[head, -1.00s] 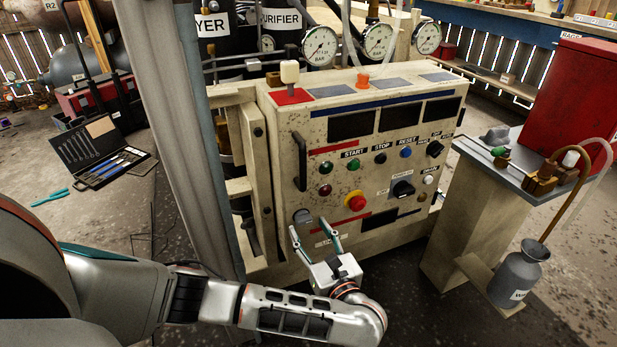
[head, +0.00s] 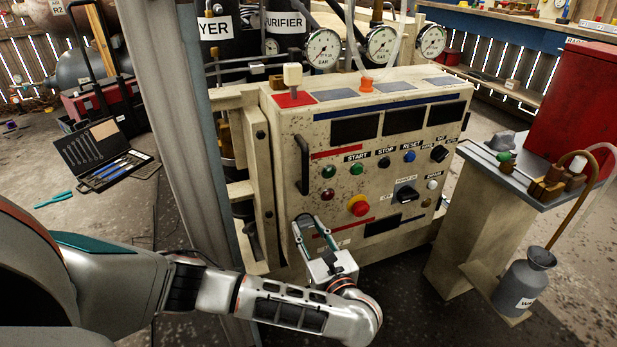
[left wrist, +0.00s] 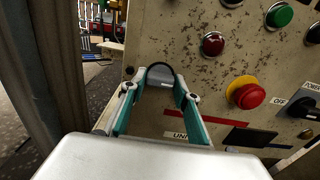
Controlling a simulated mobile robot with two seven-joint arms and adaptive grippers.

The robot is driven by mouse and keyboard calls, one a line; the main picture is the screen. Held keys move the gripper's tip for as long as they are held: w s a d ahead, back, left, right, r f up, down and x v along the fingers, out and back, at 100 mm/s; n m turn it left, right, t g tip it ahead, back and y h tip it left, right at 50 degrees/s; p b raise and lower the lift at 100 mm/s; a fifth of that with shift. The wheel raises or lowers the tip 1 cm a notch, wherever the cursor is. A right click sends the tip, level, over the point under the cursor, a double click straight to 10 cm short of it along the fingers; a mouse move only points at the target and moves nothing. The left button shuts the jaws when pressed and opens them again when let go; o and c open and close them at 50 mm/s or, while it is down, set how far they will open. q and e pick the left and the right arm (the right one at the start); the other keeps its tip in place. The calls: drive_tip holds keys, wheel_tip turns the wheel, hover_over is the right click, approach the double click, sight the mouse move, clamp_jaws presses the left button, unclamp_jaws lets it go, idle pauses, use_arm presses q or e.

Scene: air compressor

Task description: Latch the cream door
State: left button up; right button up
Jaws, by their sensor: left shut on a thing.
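The cream door (head: 335,178) is the worn front panel with the buttons, and a black handle (head: 303,163) stands upright on its left side. A round latch knob sits low on the door's left, below the handle. My left gripper (head: 308,222) is at the door's lower left, its fingers closed around the knob. In the left wrist view the two teal fingers (left wrist: 160,88) stand either side of the knob, whose dark rim (left wrist: 160,68) shows between the tips. A label starting "UN" (left wrist: 185,135) is partly hidden by a finger. My right gripper is out of view.
A red emergency button (head: 359,206) and a dark selector knob (head: 405,194) are right of my gripper. A grey post (head: 183,130) stands close left. A side stand (head: 465,215) with a grey bottle (head: 523,280) is at the right.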

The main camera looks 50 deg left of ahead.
use_arm(q)
drive_tip(key=shift+n, duration=0.3)
drive_tip(key=n, duration=0.3)
drive_tip(key=shift+n, duration=0.4)
drive_tip(key=n, duration=0.4)
drive_tip(key=shift+n, duration=0.3)
drive_tip(key=n, duration=0.4)
drive_tip(key=shift+n, duration=2.4)
drive_tip(key=o, duration=1.1)
